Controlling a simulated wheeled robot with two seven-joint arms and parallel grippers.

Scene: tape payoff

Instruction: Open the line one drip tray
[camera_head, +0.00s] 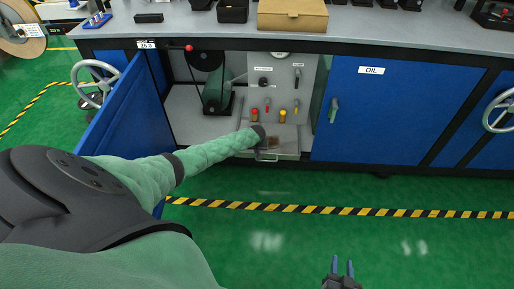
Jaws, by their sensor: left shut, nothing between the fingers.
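The drip tray (287,151) is a pale shallow tray at the foot of the grey control panel, in the open bay of the blue cabinet. It appears to jut forward a little, with brown showing inside. My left arm reaches in from the left, and my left gripper (265,152) is at the tray's front, by its handle. The gripper is shut with nothing held; its fingertips are small and hard to make out, so I cannot tell whether they touch the handle. My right gripper (343,266) is open and empty, low over the green floor at the bottom of the view.
A blue door (128,112) stands open on the left, close beside my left arm. The panel (283,85) carries red and yellow knobs above the tray. The OIL door (375,110) is shut on the right. A green motor (214,95) sits inside the bay. The floor in front is clear.

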